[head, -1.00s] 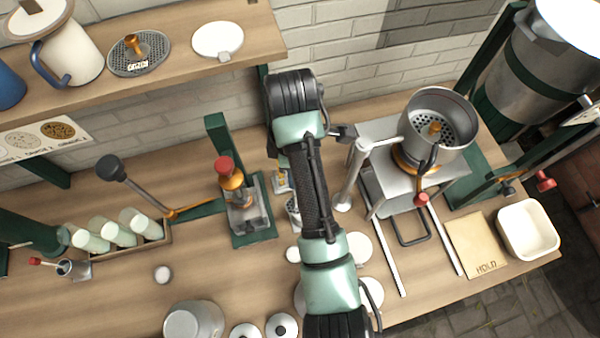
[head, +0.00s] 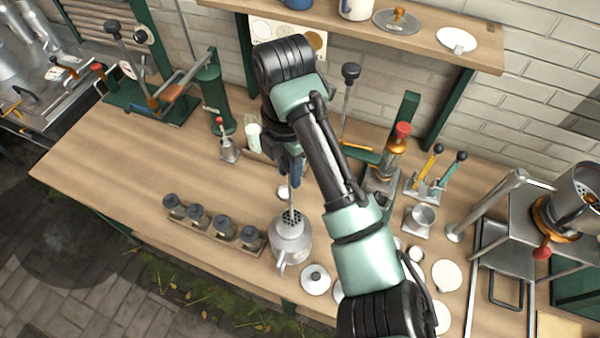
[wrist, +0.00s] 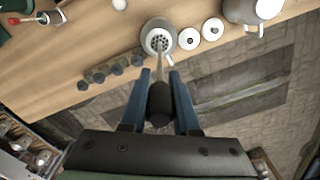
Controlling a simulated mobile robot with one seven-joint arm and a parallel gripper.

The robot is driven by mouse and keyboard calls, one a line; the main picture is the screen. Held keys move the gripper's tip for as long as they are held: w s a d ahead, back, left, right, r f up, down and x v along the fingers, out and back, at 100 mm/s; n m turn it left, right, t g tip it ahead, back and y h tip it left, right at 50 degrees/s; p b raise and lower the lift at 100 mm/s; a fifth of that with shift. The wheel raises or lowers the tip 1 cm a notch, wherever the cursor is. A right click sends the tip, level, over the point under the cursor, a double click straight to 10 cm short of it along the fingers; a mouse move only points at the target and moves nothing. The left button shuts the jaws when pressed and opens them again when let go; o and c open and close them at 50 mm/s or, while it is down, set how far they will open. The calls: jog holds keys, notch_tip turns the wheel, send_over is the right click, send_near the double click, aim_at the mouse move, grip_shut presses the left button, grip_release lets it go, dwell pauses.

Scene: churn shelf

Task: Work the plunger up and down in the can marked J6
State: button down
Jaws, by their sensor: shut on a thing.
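My gripper (head: 295,172) points down, its blue fingers shut on the black handle of a plunger (wrist: 160,100). The plunger's thin rod (head: 291,202) runs down to a perforated disc at the mouth of a grey metal can (head: 291,249). In the wrist view the same can (wrist: 151,27) stands beyond the fingertips, with the holed disc within its rim. I cannot tell how deep the disc sits. No J6 mark is readable on the can. The can stands upright near the table's front edge.
Several small dark-topped weights (head: 197,216) stand in a row left of the can. Lids (head: 315,279) lie to its right. A lever press (head: 397,150) stands behind, right of my arm.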

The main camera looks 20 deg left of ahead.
aim_at(290, 217)
jog(key=shift+s+a, duration=0.25)
jog(key=shift+f, duration=0.1)
jog(key=shift+w+f+b, duration=0.1)
jog(key=shift+f+b, duration=6.2)
jog(key=shift+f, duration=2.8)
notch_tip(290, 217, up, 7)
jog(key=p, duration=0.6)
jog(key=shift+r, duration=0.1)
